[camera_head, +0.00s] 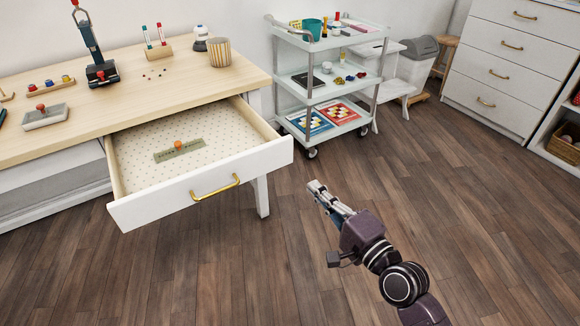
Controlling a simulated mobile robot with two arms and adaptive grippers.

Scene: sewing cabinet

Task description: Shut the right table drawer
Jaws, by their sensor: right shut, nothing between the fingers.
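The right table drawer (200,188) is pulled out from under the light wooden tabletop. It has a white front, a brass bow handle (214,187) and a dotted lining. A flat greenish plate with an orange knob (179,149) lies inside it. My right gripper (314,187) is shut and empty. It is in front of the drawer, to the right of its front panel, apart from it, above the wooden floor. My left gripper is not in view.
The table (130,75) holds a press-like tool (93,55), a striped cup (219,52) and small items. A grey three-shelf cart (330,80) stands right of the table. A white chest of drawers (512,60) is at the back right. The floor in front is clear.

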